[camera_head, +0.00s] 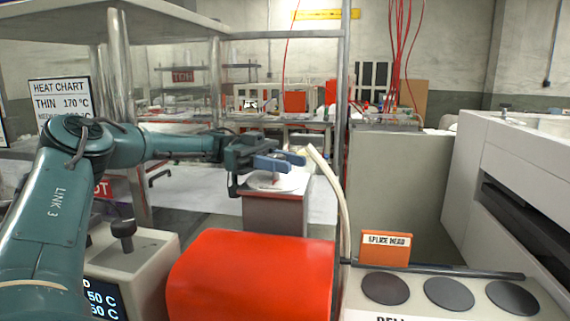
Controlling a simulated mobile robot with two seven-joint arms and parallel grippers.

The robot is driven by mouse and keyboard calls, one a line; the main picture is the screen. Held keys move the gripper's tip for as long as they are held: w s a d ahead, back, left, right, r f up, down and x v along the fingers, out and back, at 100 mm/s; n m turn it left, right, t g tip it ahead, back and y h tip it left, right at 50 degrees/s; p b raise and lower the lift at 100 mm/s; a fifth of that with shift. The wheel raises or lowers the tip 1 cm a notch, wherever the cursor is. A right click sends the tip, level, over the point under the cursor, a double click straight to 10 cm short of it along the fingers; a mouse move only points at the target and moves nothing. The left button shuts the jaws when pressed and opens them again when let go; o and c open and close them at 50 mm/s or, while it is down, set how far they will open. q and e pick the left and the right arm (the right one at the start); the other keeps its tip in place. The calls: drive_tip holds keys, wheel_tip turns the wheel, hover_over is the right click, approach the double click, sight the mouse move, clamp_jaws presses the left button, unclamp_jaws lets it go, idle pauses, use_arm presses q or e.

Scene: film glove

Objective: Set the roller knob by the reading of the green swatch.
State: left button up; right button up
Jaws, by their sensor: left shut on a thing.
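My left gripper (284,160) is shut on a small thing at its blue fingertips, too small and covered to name. It is above a pale round plate (292,182) on a grey pedestal. A small pinkish piece shows on the plate below the fingers. A dark knob (123,230) stands on a beige control box (152,254) at the lower left; I cannot tell if it is the roller knob. The box's display (101,299) is partly cut off and shows "50 C" on two lines. No green swatch is visible. My right gripper is not in view.
A heat chart (60,93) reads "THIN 170 °C"; my arm hides its lower line. A red rounded housing (250,276) fills the front middle. A beige hose (331,178) runs beside the pedestal. An orange "SPLICE HEAD" sign (387,250) stands behind three dark discs.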

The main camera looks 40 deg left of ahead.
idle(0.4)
use_arm(q)
drive_tip(key=o, duration=1)
drive_tip(key=shift+c, duration=0.2)
drive_tip(key=shift+a, duration=0.1)
drive_tip(key=shift+s+a, duration=0.2)
drive_tip(key=shift+a, duration=3.45)
